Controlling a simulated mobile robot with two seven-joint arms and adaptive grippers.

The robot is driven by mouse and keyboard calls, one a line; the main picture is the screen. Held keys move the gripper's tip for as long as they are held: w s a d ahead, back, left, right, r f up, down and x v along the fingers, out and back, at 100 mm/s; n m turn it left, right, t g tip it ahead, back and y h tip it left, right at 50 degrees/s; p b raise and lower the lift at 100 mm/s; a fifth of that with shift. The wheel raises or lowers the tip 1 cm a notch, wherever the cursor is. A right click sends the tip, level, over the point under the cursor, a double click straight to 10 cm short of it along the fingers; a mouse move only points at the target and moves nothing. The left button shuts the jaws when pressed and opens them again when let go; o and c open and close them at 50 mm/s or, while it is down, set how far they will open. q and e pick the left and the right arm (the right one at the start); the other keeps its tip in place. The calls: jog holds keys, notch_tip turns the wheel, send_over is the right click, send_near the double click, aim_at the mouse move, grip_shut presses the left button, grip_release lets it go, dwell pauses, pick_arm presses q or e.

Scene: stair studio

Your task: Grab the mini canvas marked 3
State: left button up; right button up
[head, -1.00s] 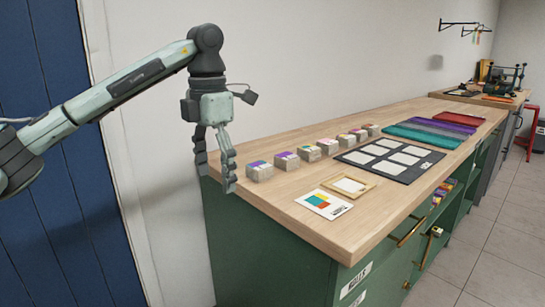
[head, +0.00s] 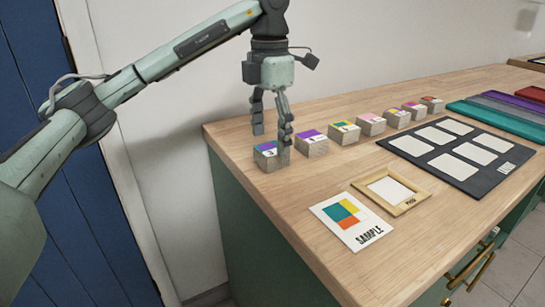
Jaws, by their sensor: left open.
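Several mini canvases, small blocks with coloured painted tops, stand in a row along the back of the wooden counter. The nearest one (head: 268,163), at the left end, has a purple and teal top with a small mark that looks like a 3. My left gripper (head: 271,137) points down with its two fingers apart just above this block. One finger overlaps the block's right side in the picture; whether it touches cannot be told. A second canvas (head: 313,147), purple and white, stands close to the right. Marks on the other canvases are too small to read surely. My right gripper is out of view.
A dark board (head: 397,150) with several pale rectangles lies right of the row. A wooden frame (head: 412,202) and a SAMPLE card (head: 328,211) lie nearer the front edge. Coloured trays (head: 487,119) lie at the far right. The counter's left front area is bare.

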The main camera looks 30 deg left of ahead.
aim_at(271, 148)
pick_arm(q)
jog(key=shift+d+f, duration=0.15)
jog(key=shift+f, duration=1.65)
jog(key=c, duration=1.2)
